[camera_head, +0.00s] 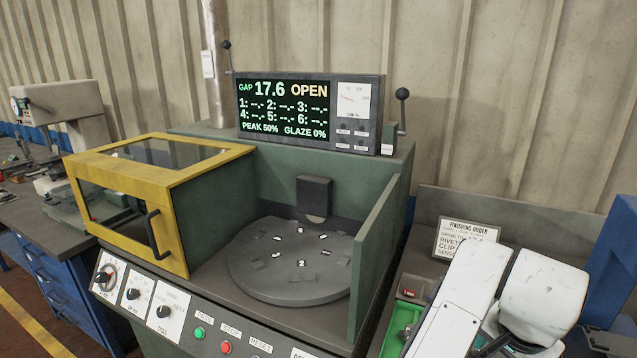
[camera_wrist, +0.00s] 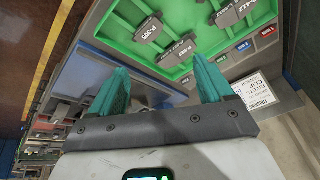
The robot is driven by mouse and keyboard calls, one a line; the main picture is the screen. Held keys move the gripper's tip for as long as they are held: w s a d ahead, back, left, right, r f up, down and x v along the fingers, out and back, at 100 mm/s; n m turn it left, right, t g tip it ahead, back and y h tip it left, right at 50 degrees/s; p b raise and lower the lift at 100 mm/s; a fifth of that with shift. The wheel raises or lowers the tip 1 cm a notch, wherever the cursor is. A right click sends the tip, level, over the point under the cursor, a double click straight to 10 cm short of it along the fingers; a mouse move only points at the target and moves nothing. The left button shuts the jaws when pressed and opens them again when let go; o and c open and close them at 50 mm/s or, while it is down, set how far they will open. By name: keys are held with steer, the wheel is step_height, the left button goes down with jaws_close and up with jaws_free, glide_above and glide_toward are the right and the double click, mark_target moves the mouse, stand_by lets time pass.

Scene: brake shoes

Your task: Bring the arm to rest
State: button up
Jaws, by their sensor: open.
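My gripper (camera_wrist: 160,88) shows in the wrist view with its two teal fingers spread wide and nothing between them. It is over the edge of a green tray (camera_wrist: 115,36) that holds several dark brake shoes (camera_wrist: 182,49) with white labels. In the head view my white arm is folded at the lower right, and the gripper itself is hidden there. A strip of the green tray (camera_head: 397,330) shows beside the arm.
A grinding machine stands in the middle with a round table (camera_head: 290,285), a yellow-framed guard (camera_head: 160,195) slid to the left, and a display (camera_head: 308,110) reading OPEN. A finishing order sign (camera_head: 468,236) stands at the right. A blue bench (camera_head: 60,285) is at the left.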

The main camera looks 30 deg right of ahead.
steer(key=w+d+r+n+t+h, duration=0.2)
steer(key=d+n+h, duration=0.1)
steer(key=d+n, duration=0.1)
steer(key=w+a+f+n+t+y, duration=0.1)
steer(key=w+a+f+n+t, duration=0.15)
steer(key=a+f+n, duration=0.35)
steer(key=s+a+f+n+y, duration=0.35)
steer(key=a+f, duration=0.25)
steer(key=a, duration=0.2)
steer(key=s+a+f+n+y, duration=0.2)
steer(key=a+f+n+y, duration=0.15)
steer(key=a+f, duration=0.4)
steer(key=s+d+f+g+h, duration=0.1)
steer(key=s+f+g, duration=0.3)
steer(key=s, duration=0.4)
steer(key=shift+s+d+f, duration=0.15)
steer(key=shift+s+d, duration=0.1)
steer(key=shift+s, duration=0.15)
steer(key=shift+g, duration=0.25)
